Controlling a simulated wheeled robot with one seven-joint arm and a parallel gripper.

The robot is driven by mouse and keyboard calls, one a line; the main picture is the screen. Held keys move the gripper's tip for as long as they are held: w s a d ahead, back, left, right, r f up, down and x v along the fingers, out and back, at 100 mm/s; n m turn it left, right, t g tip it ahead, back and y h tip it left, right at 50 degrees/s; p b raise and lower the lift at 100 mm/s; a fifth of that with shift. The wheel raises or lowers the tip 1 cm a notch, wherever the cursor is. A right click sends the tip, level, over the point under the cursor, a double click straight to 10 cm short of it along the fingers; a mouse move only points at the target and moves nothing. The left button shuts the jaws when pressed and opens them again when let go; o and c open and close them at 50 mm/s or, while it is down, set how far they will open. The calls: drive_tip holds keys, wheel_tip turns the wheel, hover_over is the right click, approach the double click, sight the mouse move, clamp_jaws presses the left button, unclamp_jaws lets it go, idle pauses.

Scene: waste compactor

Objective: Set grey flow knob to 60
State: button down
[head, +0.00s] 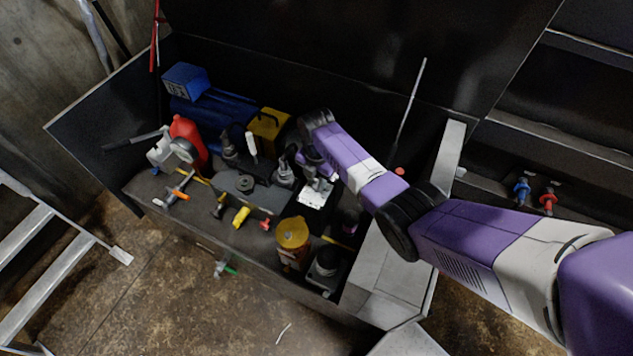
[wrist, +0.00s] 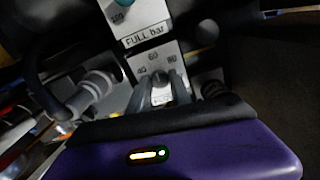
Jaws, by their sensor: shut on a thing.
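In the wrist view, my gripper (wrist: 161,91) is shut on the grey flow knob (wrist: 159,79). The fingers stand on both sides of the knob and hide most of it. The white scale plate (wrist: 138,66) behind it shows the marks 40, 60 and 80, with 60 just above the knob. I cannot tell which mark the knob points at. In the head view, my purple arm reaches down to a small white plate (head: 316,193) on the workbench, and the knob itself is too small to make out.
A "FULL bar" label (wrist: 144,35) and a teal part (wrist: 124,4) lie above the scale in the wrist view. In the head view, a yellow-topped can (head: 292,234), a red item (head: 187,140), a yellow box (head: 267,128) and several tools crowd the bench.

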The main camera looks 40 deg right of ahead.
sight(317, 185)
drive_tip(key=c, duration=1.2)
unclamp_jaws()
drive_tip(key=shift+o, duration=0.2)
drive_tip(key=shift+r, duration=3.9)
